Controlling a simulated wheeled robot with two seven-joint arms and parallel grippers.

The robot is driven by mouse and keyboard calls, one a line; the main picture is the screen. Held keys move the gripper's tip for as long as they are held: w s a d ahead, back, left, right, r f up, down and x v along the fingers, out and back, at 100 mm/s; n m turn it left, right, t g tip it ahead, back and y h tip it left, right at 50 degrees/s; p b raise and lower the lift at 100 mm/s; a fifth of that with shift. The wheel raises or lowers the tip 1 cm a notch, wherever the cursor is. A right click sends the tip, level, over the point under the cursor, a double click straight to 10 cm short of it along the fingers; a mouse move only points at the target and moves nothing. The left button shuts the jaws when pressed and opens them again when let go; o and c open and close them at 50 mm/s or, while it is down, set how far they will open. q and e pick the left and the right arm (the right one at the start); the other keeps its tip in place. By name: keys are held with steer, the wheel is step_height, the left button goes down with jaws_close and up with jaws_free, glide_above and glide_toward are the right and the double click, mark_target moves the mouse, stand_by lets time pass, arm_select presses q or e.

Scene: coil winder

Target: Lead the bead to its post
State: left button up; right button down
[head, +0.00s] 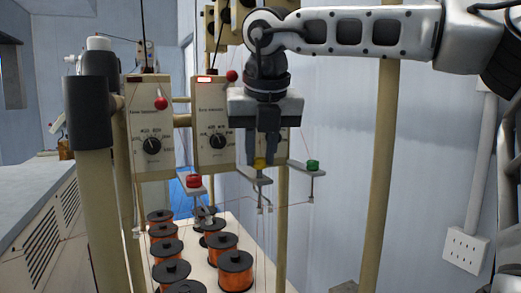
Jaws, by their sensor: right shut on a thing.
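My right gripper (262,152) comes down from above, in front of the coil winder, with its fingers pointing down. It is shut on a small yellow bead (260,163), which shows at the fingertips just above a small grey arm plate (254,175). The fingers hide part of the bead. A red bead (193,181) sits on a similar plate to the left. A green bead (312,165) sits on another plate to the right. I cannot tell which post belongs to the yellow bead. My left gripper is not in view.
Cream control boxes (215,115) with dials and red balls (161,103) stand behind and to the left. Thin wires hang around the plates. Several copper wire spools (235,270) stand on the white base below. Tan upright poles (378,160) frame the machine; a blue-grey wall is behind.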

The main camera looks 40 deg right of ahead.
steer(key=shift+f+b, duration=0.7)
steer(key=shift+f, duration=0.2)
steer(key=c, duration=1.2)
jaws_free()
steer(key=shift+o, duration=0.2)
